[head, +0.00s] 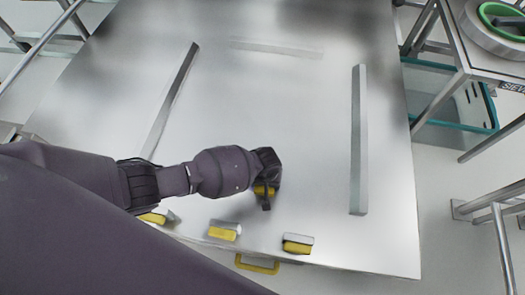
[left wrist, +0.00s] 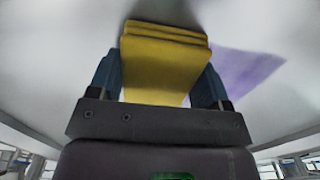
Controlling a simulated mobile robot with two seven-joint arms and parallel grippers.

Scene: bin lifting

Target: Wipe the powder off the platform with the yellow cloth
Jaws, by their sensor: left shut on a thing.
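The platform (head: 270,120) is a broad shiny metal surface filling most of the head view. My left gripper (head: 266,188) is over its front middle part, shut on the folded yellow cloth (head: 261,190). In the left wrist view the yellow cloth (left wrist: 165,65) sits between the two fingers of the left gripper (left wrist: 163,85). A purple patch (left wrist: 250,75), which looks like powder, lies on the pale surface to the right of the cloth there. I cannot make out powder in the head view. I cannot tell whether the cloth touches the platform. My right gripper is not in view.
Metal bars (head: 359,140) stand along the platform's right, left (head: 172,100) and back. Yellow-and-grey blocks (head: 223,231) (head: 297,244) sit near the front edge, by a yellow handle (head: 257,264). A metal table with a green-ringed container (head: 500,20) and a teal-edged bin (head: 440,95) are at the right.

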